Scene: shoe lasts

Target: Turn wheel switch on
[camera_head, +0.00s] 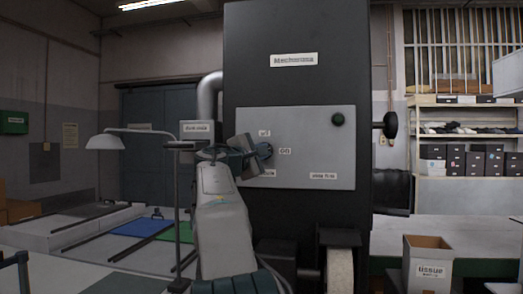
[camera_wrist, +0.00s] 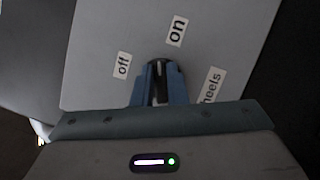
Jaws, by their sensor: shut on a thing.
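The wheel switch (camera_wrist: 158,70) is a dark knob on a grey panel, with blue gripper fingers on both sides of it in the wrist view. My gripper (camera_wrist: 158,90) is shut on the knob. In the wrist view an "off" label (camera_wrist: 123,65) lies to the left of the knob, an "on" label (camera_wrist: 176,30) above it, and a partly hidden label ending in "heels" (camera_wrist: 212,85) to the right. In the head view my gripper (camera_head: 264,151) reaches the grey panel (camera_head: 315,135) on the black machine; the fingers and arm hide most of the knob. The exact knob angle is hard to tell.
A black round handle (camera_head: 388,125) sticks out of the machine's right side. A lamp on a stand (camera_head: 105,142) is left of my arm.

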